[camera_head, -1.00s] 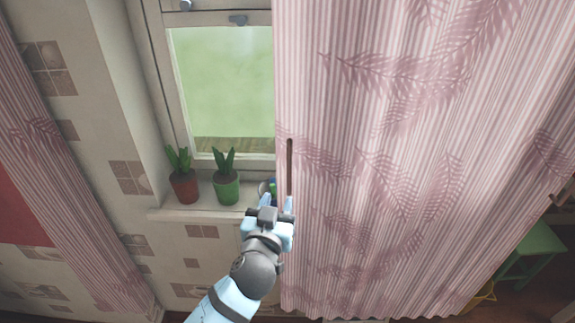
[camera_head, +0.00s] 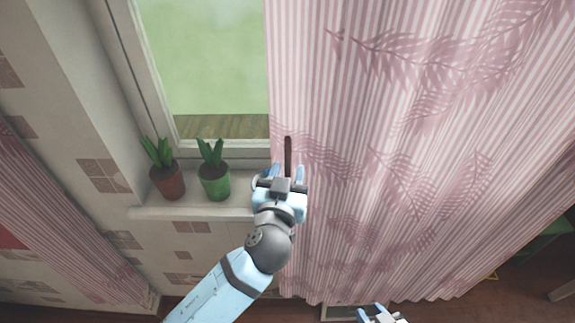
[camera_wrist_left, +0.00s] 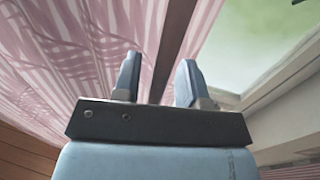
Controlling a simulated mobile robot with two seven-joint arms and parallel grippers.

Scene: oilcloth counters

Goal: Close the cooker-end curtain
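A wide pink striped curtain with leaf prints (camera_head: 420,150) hangs across the right side of the window. A dark brown rod (camera_head: 288,155) hangs upright near its left edge. My left gripper (camera_head: 286,172) is at the lower end of the rod, fingers pointing up and apart. In the left wrist view the rod (camera_wrist_left: 176,40) runs between the open fingers (camera_wrist_left: 157,82), with a gap visible; contact is not clear. A second pink curtain (camera_head: 60,225) hangs at the far left. My right gripper (camera_head: 375,310) is low at the bottom edge, fingers apart and apparently empty.
A red pot (camera_head: 168,183) and a green pot (camera_head: 214,182) with plants stand on the window sill (camera_head: 190,212), left of my left gripper. The window pane (camera_head: 205,60) is uncovered between the curtains. A green piece of furniture (camera_head: 540,245) is at the right.

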